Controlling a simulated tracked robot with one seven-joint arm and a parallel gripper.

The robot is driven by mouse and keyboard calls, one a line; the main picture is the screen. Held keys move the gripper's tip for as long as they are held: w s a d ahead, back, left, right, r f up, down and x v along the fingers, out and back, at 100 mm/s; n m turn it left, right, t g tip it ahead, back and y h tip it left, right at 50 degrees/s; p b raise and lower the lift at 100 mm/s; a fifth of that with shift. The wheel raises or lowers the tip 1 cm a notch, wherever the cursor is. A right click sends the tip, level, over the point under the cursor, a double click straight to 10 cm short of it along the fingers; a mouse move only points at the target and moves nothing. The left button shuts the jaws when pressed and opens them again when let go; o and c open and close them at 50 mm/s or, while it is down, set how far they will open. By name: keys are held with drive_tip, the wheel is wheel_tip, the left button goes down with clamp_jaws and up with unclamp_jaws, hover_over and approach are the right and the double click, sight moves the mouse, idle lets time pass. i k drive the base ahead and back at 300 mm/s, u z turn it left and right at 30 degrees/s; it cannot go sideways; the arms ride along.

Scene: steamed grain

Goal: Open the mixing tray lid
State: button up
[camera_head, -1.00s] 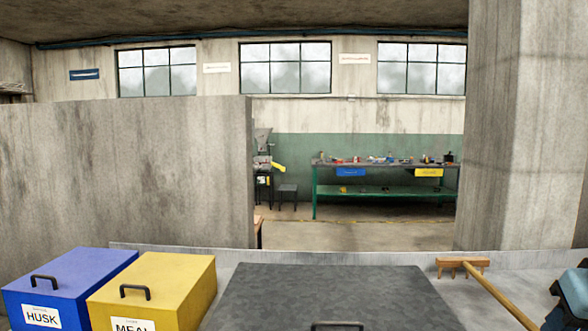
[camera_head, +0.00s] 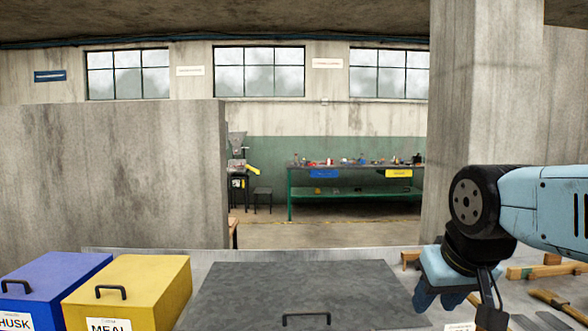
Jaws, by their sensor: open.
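The mixing tray lid (camera_head: 300,285) is a dark grey flat panel at the bottom centre of the head view. It lies flat and looks closed. Its black bar handle (camera_head: 306,316) is near the front edge, at the bottom of the picture. My gripper (camera_head: 440,300) is light blue and points down, to the right of the lid and handle. It is open, apart from the handle, with no object visible in it. The tray under the lid is hidden, and the lid's front edge is cut off by the picture.
A blue HUSK box (camera_head: 45,285) and a yellow MEAL box (camera_head: 130,290), both with black handles, stand left of the lid. Wooden tools, including a brush (camera_head: 555,302), lie at the right behind my arm. A concrete pillar (camera_head: 480,90) rises behind. A green workbench (camera_head: 355,185) stands far back.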

sight(358, 295)
drive_tip(key=i, duration=1)
